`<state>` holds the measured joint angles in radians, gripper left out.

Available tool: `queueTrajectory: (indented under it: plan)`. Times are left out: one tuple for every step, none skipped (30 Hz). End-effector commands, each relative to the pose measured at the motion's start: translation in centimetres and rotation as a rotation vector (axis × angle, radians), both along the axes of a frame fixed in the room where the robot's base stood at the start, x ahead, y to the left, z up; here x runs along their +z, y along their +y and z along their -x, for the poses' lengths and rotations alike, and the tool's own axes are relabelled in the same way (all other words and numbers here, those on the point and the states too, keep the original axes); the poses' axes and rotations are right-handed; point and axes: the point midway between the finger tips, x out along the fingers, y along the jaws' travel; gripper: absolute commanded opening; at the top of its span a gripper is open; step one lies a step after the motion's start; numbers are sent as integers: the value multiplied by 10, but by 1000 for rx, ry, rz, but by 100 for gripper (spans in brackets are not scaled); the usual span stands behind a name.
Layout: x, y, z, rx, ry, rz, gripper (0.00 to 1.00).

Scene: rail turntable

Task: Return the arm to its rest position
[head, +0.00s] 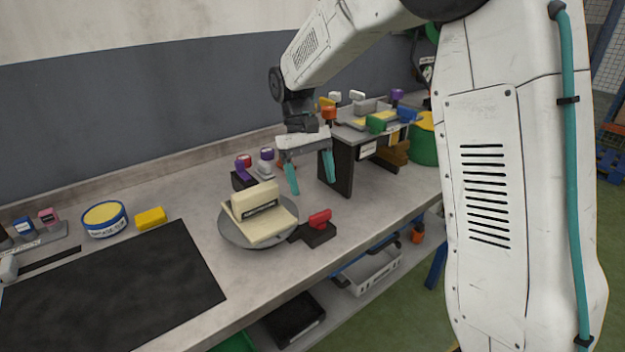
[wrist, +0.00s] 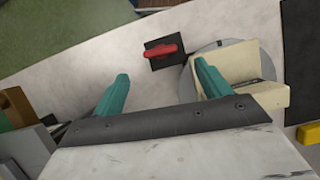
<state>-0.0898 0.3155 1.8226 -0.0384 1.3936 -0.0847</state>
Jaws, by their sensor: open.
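My gripper (head: 311,175) hangs from my white arm above the workbench (head: 365,205), with its two teal fingers apart and nothing between them. In the head view it is to the right of a round grey turntable (head: 232,232) that carries a cream block-like piece (head: 258,202). In the wrist view the fingers (wrist: 160,92) are spread over bare bench. The turntable (wrist: 192,88) and cream piece (wrist: 232,62) show beside the right finger there. A black block with a red handle (head: 319,220) sits at the turntable's right, and it also shows in the wrist view (wrist: 162,50).
A raised stand (head: 340,170) with several coloured items is behind and right of my gripper. Purple-topped pieces (head: 243,165) stand behind the turntable. A black mat (head: 110,290), yellow block (head: 151,218) and blue-yellow tub (head: 105,220) are at the left. A grey bin (head: 372,270) sits below.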

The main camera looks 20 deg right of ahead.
Motion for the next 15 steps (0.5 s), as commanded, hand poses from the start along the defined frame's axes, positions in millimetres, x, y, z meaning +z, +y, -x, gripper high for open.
queueTrajectory:
  plan:
    - [0, 0, 0, 0, 0, 0, 76]
    - [0, 0, 0, 0, 0, 0, 76]
    - [0, 0, 0, 0, 0, 0, 76]
    - [0, 0, 0, 0, 0, 0, 76]
    - [0, 0, 0, -1, 0, 0, 76]
    - [0, 0, -1, -4, -4, 1, 76]
    - [-2, 0, 0, -7, -6, 2, 76]
    - [-6, 0, 3, -11, -1, 2, 76]
    - [-12, 0, 9, -14, 10, 4, 76]
    - [-13, -1, 17, -19, 13, 5, 76]
    - [-12, -1, 25, -24, 11, 6, 76]
    - [-8, -3, 35, -31, 3, 5, 76]
    - [-5, -4, 44, -36, -5, 4, 76]
    - [-1, -5, 53, -42, -14, 3, 76]
    - [5, -7, 66, -49, -27, 1, 76]
